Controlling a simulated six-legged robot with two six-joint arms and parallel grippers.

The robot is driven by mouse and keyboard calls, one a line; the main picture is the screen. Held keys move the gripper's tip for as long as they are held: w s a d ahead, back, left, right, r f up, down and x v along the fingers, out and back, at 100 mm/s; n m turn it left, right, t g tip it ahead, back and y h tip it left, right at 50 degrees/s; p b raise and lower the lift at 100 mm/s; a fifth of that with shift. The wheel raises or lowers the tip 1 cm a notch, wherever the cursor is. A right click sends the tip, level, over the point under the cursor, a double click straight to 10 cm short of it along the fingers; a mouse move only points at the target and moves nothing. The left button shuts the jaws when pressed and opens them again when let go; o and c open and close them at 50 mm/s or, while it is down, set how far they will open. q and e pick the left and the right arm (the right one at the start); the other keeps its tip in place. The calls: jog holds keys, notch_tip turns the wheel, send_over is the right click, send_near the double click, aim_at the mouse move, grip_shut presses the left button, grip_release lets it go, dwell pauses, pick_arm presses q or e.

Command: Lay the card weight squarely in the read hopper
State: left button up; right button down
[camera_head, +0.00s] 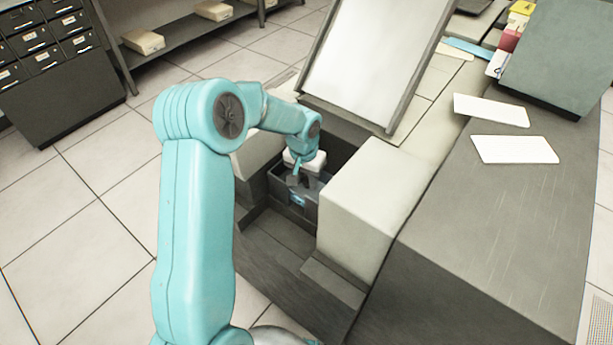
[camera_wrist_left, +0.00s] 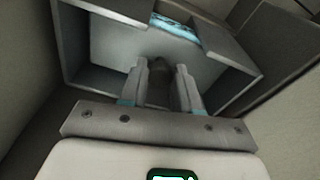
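The read hopper (camera_head: 283,190) is a dark grey box sunk between pale housings in the head view. In the left wrist view its grey walls (camera_wrist_left: 232,55) surround a flat pale grey plate with a dark knob (camera_wrist_left: 160,88), which looks like the card weight (camera_wrist_left: 108,55). My left gripper (camera_head: 294,178) reaches down into the hopper. In the wrist view its two fingers (camera_wrist_left: 160,75) stand close on both sides of the knob and appear to grip it. The plate's underside is hidden, so I cannot tell whether it rests flat. My right gripper is out of view.
A pale block housing (camera_head: 365,205) stands close to the right of the hopper. A sloped white panel (camera_head: 375,55) rises behind it. Two white cards (camera_head: 513,149) lie on the dark top at right. A blue strip (camera_wrist_left: 176,27) shows at the hopper's front opening.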

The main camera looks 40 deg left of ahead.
aim_at(303, 193)
pick_arm(q)
jog(key=o, duration=0.4)
jog(key=shift+o, duration=0.2)
notch_tip(303, 193, up, 16)
jog(key=s, duration=0.1)
jog(key=shift+s+d+r+p, duration=0.15)
jog(key=shift+s+d+p, duration=0.1)
jog(key=shift+s+p, duration=0.15)
